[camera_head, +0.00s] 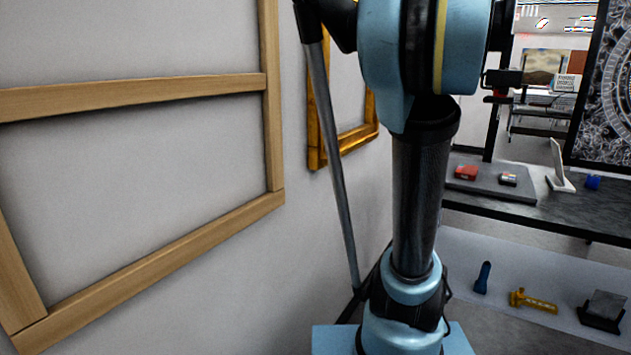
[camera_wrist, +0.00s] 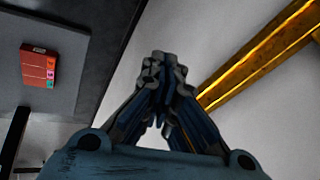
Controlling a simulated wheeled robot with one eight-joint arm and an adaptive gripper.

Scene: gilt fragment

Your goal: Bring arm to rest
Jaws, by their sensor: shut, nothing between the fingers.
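My gripper (camera_wrist: 163,75) shows in the wrist view, its fingertips together and nothing between them. Behind it are a pale wall and a gilt frame (camera_wrist: 262,55) to the right; I cannot tell how far the fingertips are from the frame. In the head view my blue and black arm (camera_head: 415,200) stands upright in the middle, and the gripper itself is not visible there. The gilt frame (camera_head: 357,137) hangs on the wall behind the arm, partly hidden by it.
A wooden stretcher frame (camera_head: 150,97) is at the left on the wall. A dark table (camera_head: 520,212) at the right bears a red box (camera_head: 466,173), also in the wrist view (camera_wrist: 38,66). Below it, a lower shelf (camera_head: 460,250) holds a yellow tool (camera_head: 532,301) and a blue item (camera_head: 482,278).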

